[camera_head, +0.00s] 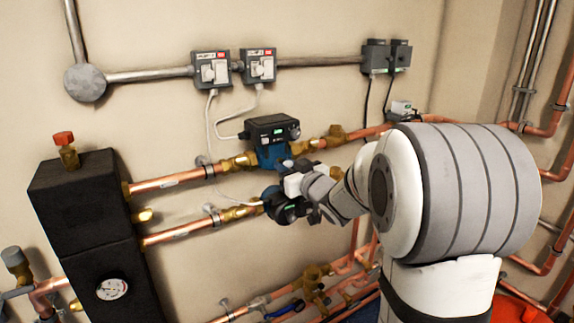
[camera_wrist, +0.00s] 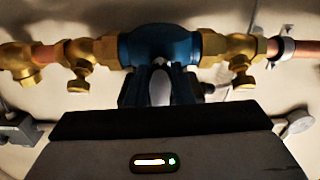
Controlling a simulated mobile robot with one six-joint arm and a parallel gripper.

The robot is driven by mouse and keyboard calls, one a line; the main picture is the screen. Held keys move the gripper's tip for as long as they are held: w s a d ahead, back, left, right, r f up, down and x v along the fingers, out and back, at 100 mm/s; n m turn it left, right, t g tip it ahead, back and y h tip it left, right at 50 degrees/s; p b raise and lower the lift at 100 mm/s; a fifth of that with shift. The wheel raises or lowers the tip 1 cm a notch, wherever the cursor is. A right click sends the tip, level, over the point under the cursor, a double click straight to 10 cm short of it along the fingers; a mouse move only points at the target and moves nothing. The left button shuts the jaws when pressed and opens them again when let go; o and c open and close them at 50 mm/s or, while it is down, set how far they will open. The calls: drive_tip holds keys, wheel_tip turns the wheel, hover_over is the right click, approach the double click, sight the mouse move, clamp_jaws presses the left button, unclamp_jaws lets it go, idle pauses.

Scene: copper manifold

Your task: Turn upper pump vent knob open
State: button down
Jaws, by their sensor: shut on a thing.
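The upper pump (camera_head: 265,157) has a blue body under a dark control head, set in the upper copper pipe. My gripper (camera_head: 287,165) reaches in from the right, just below this blue body. In the wrist view the blue body (camera_wrist: 160,45) is straight ahead, and the dark fingers of my gripper (camera_wrist: 160,90) are close together right in front of it. They are shut on a pale rounded piece (camera_wrist: 160,87), which looks like the vent knob. Its turn angle cannot be told. In the head view the gripper hides the knob.
The lower pump (camera_head: 272,200) is close below my gripper, partly hidden by it. Brass valves (camera_wrist: 240,65) flank the upper pump. A white cable (camera_head: 228,137) runs down from the wall switches (camera_head: 258,66). A black box (camera_head: 78,205) stands left.

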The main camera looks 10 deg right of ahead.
drive_tip(key=m+p, duration=0.2)
drive_tip(key=m, duration=0.2)
drive_tip(key=shift+r, duration=0.1)
drive_tip(key=m+p, duration=0.2)
drive_tip(key=m, duration=0.2)
drive_tip(key=m+p, duration=0.2)
drive_tip(key=m, duration=0.3)
drive_tip(key=shift+p, duration=0.35)
drive_tip(key=shift+m+p, duration=0.6)
drive_tip(key=shift+m, duration=1)
drive_tip(key=shift+f, duration=0.2)
drive_tip(key=c, duration=1.3)
unclamp_jaws()
drive_tip(key=shift+o, duration=0.2)
drive_tip(key=shift+d, duration=0.1)
